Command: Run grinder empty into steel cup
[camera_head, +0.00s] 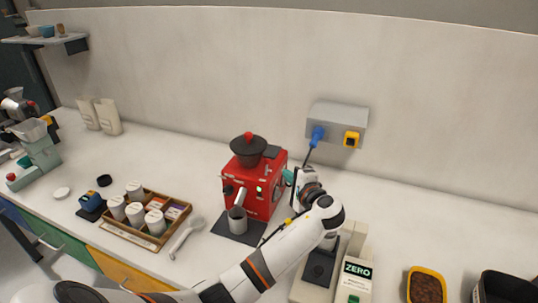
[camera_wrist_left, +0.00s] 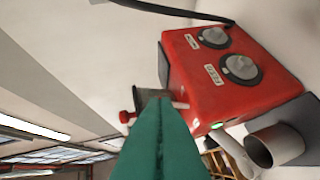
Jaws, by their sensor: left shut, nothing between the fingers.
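The red grinder (camera_head: 256,186) stands on the counter with a dark hopper (camera_head: 248,150) and a lit green spot on its front. The steel cup (camera_head: 237,220) stands under its spout on a dark mat. In the left wrist view the grinder (camera_wrist_left: 215,75) shows two grey knobs, and the cup (camera_wrist_left: 274,147) is at lower right. My left gripper (camera_head: 288,176) is shut and empty beside the grinder's right side. Its teal fingers (camera_wrist_left: 157,110) are close to the grinder body; I cannot tell if they touch. The hopper's contents are hidden. My right gripper is not in view.
A grey wall box (camera_head: 337,120) with a blue plug hangs behind. A wooden tray (camera_head: 145,225) with white canisters and a spoon (camera_head: 186,238) lie left. A scale marked ZERO (camera_head: 356,275) and a container of beans (camera_head: 426,287) stand right. My left arm crosses the front.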

